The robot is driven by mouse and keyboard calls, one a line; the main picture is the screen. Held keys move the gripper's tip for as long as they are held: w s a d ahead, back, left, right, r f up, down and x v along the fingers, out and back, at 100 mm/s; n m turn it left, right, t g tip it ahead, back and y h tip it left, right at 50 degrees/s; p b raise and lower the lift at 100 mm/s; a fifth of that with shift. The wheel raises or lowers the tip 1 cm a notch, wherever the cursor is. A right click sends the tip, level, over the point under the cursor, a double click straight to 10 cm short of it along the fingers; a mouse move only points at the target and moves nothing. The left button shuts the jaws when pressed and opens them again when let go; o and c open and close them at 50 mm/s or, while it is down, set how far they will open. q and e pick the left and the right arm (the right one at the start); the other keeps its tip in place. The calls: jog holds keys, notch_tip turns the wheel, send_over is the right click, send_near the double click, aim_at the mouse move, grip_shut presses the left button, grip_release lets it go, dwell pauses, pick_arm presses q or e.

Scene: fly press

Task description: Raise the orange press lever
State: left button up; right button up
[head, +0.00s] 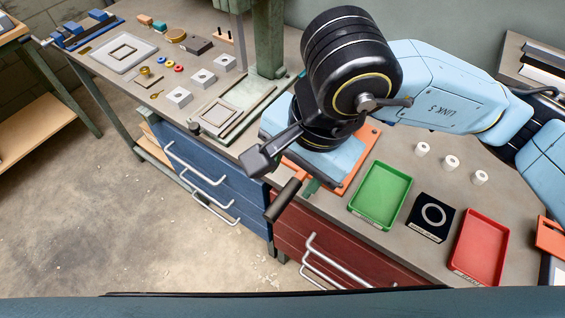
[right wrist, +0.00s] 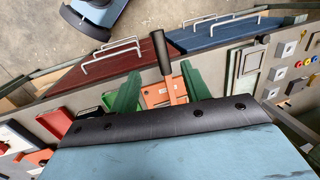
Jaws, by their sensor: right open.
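The orange press lever shows in the head view as a dark cylindrical grip (head: 283,200) with a short orange part, pointing out past the bench's front edge. In the right wrist view its dark grip (right wrist: 160,52) points up the picture, above an orange part (right wrist: 165,91). My right gripper (right wrist: 160,72) is open, its two green fingers on either side of the lever in that view. Whether they touch it I cannot tell. In the head view my black wrist hides most of the gripper and the lever's mount. My left gripper is not in view.
A green tray (head: 381,196), a black mat with a ring (head: 430,216) and a red tray (head: 480,247) lie right of the lever. The green press column (head: 267,35) stands behind it. Blue drawers (head: 215,175) and red drawers (head: 335,250) are below the bench top.

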aim_at(282, 199)
jog(key=x, duration=0.4)
jog(key=w+x, duration=0.1)
jog(key=x, duration=0.3)
jog(key=d+x, duration=0.1)
jog(key=x, duration=0.4)
jog(key=shift+w+p, duration=0.25)
jog(key=shift+p, duration=0.05)
jog(key=shift+c, duration=0.2)
grip_shut()
